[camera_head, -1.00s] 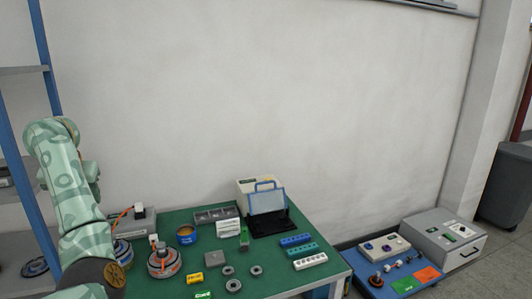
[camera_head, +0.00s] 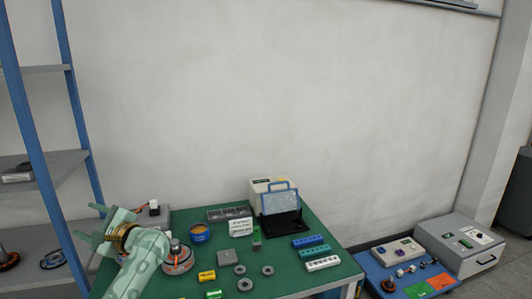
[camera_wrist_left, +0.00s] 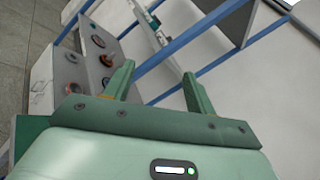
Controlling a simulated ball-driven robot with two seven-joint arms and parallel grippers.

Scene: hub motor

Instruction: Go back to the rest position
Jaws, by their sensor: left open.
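My left gripper (camera_head: 92,224) is at the left end of the green work table (camera_head: 318,228). Its fingers point left, towards the shelf rack. In the left wrist view the gripper (camera_wrist_left: 160,84) has its two green fingers well apart with nothing between them. The left forearm hides part of the table's left side and part of a round hub motor (camera_head: 178,262) beside it. My right gripper does not show.
A shelf rack with blue posts (camera_head: 78,110) stands close on the left; it fills much of the left wrist view. The table holds a blue-rimmed bowl (camera_head: 200,233), grey rings (camera_head: 244,284), socket strips (camera_head: 322,263) and a boxed device (camera_head: 270,190). A blue cart (camera_head: 385,272) stands right.

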